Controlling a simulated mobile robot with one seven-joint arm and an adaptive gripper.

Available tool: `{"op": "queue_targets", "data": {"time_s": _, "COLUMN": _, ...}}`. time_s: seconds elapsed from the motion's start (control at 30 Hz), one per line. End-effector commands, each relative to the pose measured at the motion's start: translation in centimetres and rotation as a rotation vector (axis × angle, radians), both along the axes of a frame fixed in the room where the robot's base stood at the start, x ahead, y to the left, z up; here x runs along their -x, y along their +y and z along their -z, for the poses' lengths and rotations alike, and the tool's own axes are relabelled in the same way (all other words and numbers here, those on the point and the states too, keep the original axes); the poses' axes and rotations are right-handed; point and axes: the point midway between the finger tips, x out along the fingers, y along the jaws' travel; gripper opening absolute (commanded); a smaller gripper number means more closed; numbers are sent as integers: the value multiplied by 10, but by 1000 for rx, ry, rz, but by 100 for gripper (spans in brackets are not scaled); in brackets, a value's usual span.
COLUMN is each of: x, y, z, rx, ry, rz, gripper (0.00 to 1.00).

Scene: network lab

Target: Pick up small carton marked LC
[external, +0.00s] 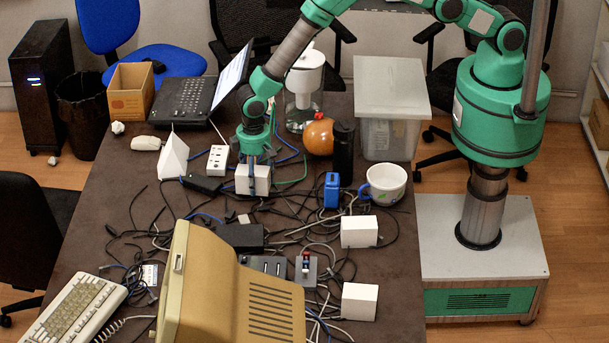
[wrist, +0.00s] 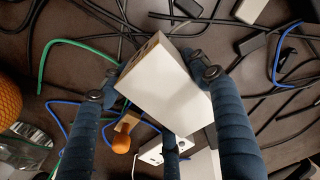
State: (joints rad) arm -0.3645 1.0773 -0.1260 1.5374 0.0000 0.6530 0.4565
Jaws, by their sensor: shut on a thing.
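A small white carton (external: 253,180) is between the fingers of my gripper (external: 254,163), which points down over the left-middle part of the table. In the wrist view the carton (wrist: 168,88) sits tilted between my blue fingers, which press on its sides. Small dark marks show on one end face of it, but I cannot read any LC lettering. I cannot tell whether its underside touches the table. Two similar white cartons, one at the right middle (external: 359,231) and one nearer the front (external: 359,302), stand apart from my gripper; their marks are not readable.
Loose cables cover much of the dark table (external: 110,215). A black adapter (external: 203,184), a white power strip (external: 217,159), a blue box (external: 332,190), a mug (external: 386,184), a black cylinder (external: 343,152) and an orange ball (external: 319,137) stand nearby. A beige monitor (external: 225,290) fills the front.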

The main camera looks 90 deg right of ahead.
Motion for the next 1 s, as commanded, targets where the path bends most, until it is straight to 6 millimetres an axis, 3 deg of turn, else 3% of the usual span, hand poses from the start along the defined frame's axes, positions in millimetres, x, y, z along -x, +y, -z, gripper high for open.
{"op": "queue_targets", "data": {"time_s": 0.13, "x": 2, "y": -1, "z": -18, "rx": 0, "ry": 0, "rz": 0, "gripper": 30}}
{"op": "queue_targets", "data": {"time_s": 0.7, "x": 95, "y": -35, "z": -26, "rx": 0, "ry": 0, "rz": 0, "gripper": 30}}
{"op": "queue_targets", "data": {"time_s": 1.0, "x": 133, "y": -49, "z": -30, "rx": 0, "ry": 0, "rz": 0, "gripper": 30}}
